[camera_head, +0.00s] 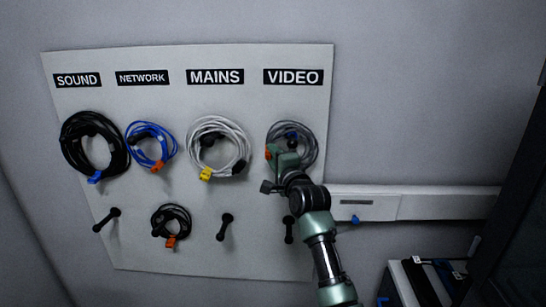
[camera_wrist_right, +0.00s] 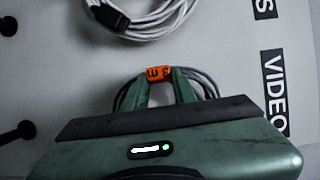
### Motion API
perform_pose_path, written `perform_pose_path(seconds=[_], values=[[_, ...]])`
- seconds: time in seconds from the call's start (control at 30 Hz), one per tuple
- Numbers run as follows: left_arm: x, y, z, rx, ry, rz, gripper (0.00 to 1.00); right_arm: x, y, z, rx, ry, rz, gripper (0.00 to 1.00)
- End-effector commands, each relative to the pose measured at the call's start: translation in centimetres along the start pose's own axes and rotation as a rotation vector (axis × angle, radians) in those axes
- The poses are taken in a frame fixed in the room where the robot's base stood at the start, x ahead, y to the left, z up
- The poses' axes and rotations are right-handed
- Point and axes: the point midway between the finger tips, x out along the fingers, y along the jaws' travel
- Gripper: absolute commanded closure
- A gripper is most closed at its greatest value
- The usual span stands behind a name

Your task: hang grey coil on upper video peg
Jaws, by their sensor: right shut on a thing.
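The grey coil (camera_head: 314,148) is at the upper spot under the VIDEO label, close to the pegboard. In the wrist view part of the coil (camera_wrist_right: 206,80) shows behind my fingers, with an orange tag (camera_wrist_right: 158,73) between them. My right gripper (camera_head: 276,157) is shut on the coil at its left, tagged side; its fingers also show in the wrist view (camera_wrist_right: 160,92). The dark end of the upper video peg (camera_head: 292,138) appears inside the coil's ring. I cannot tell whether the coil rests on it. My left gripper is not in view.
A white coil (camera_head: 218,122) hangs under MAINS, a blue one (camera_head: 130,147) under NETWORK and a black one (camera_head: 65,150) under SOUND. A small black coil (camera_head: 186,218) hangs below. Lower pegs (camera_head: 225,226) stick out bare. A rail (camera_head: 440,202) runs right of the board.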

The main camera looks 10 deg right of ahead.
Motion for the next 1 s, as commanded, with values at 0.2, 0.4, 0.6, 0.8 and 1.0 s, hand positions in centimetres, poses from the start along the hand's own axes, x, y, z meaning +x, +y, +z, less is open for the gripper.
perform_pose_path(seconds=[0.2,0.4,0.6,0.8,1.0], values=[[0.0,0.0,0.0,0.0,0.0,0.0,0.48,0.0,0.5,0.0,0.002,-0.001,0.008,0.48],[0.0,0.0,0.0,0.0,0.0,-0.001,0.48,0.0,0.5,0.0,0.003,-0.001,0.009,0.48],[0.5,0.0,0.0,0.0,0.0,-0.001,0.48,-0.8,0.5,0.1,0.003,-0.001,0.005,0.48],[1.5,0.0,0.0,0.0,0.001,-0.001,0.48,-3.8,0.6,0.1,0.004,-0.001,0.004,0.48],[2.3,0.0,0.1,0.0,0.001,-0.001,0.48,-6.5,0.6,0.0,0.002,0.0,0.007,0.48]])
